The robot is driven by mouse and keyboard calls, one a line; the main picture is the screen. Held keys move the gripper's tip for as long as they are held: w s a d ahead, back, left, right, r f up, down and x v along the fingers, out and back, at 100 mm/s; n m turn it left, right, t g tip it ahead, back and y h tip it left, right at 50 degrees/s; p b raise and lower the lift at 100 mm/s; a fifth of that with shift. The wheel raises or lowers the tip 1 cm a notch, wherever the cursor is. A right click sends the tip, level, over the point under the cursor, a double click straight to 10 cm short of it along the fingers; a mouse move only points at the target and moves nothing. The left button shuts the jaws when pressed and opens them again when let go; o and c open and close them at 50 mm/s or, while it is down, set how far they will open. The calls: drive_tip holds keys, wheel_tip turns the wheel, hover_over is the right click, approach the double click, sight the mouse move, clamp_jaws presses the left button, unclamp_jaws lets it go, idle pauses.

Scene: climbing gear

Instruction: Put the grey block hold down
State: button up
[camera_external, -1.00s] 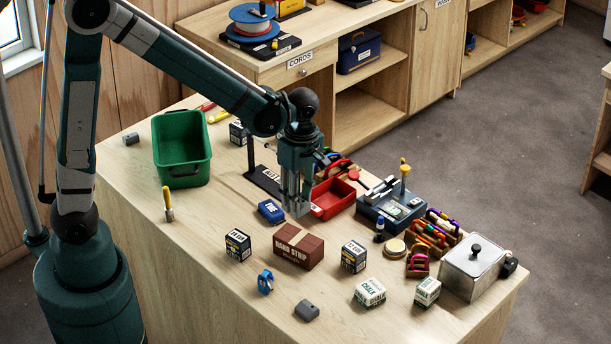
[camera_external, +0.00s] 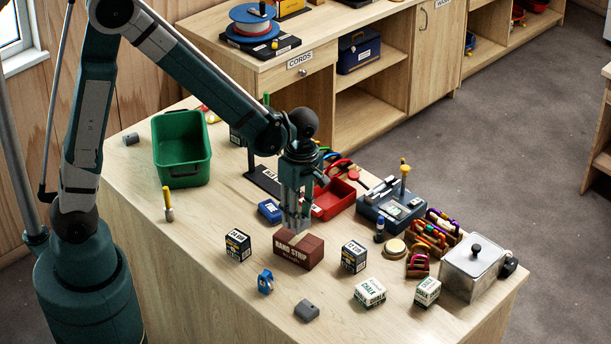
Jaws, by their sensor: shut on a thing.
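My gripper (camera_external: 296,212) points down above the middle of the table, just behind the brown box labelled HARD STRIP. It is shut on a small grey piece, the grey block hold (camera_external: 295,223), which is mostly covered by the fingers. Whether the hold touches the box or the table is hard to tell. A similar grey block (camera_external: 306,310) lies at the table's front edge, and another grey piece (camera_external: 131,139) lies at the far left.
The brown box (camera_external: 298,250) is close in front of my gripper. A blue block (camera_external: 270,211) lies to the left and a red tray (camera_external: 334,203) to the right. A green bin (camera_external: 181,178) stands further left. The table left of the labelled cube (camera_external: 238,245) is clear.

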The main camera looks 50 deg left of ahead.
sight(299, 237)
drive_tip(key=shift+f, duration=0.15)
drive_tip(key=shift+f, duration=1.95)
drive_tip(key=shift+f, duration=0.15)
drive_tip(key=o, duration=0.9)
drive_tip(key=shift+r, duration=0.2)
drive_tip(key=shift+w+r, duration=0.15)
drive_tip(key=shift+r, duration=2.85)
drive_tip(key=shift+w+r, duration=0.15)
drive_tip(key=shift+r, duration=2.85)
